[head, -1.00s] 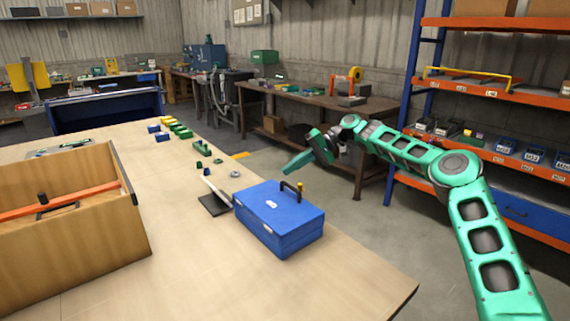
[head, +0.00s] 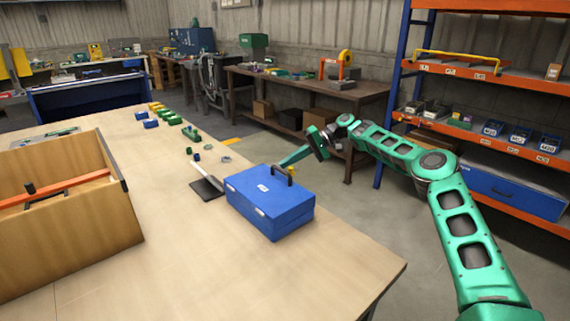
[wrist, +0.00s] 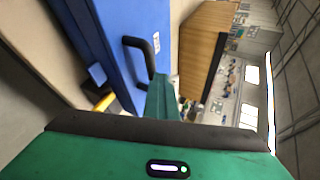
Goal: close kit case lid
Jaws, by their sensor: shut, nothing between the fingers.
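The blue kit case (head: 268,208) stands on the wooden workbench near its right edge. Its lid (head: 250,186) lies down flat on the case body. A black handle stands up from the case, and it also shows in the wrist view (wrist: 136,55). My gripper (head: 284,163) is shut and empty, its fingertips just behind the handle in the head view. In the wrist view, the shut green fingers (wrist: 160,98) appear close to the handle and the blue case (wrist: 88,20). I cannot tell whether they touch.
A dark flat object (head: 206,188) lies left of the case. Several small green, blue and yellow parts (head: 174,119) are farther back. An open wooden box (head: 70,240) with an orange bar stands at left. The bench front (head: 210,270) is clear. An orange shelf rack (head: 470,135) stands at right.

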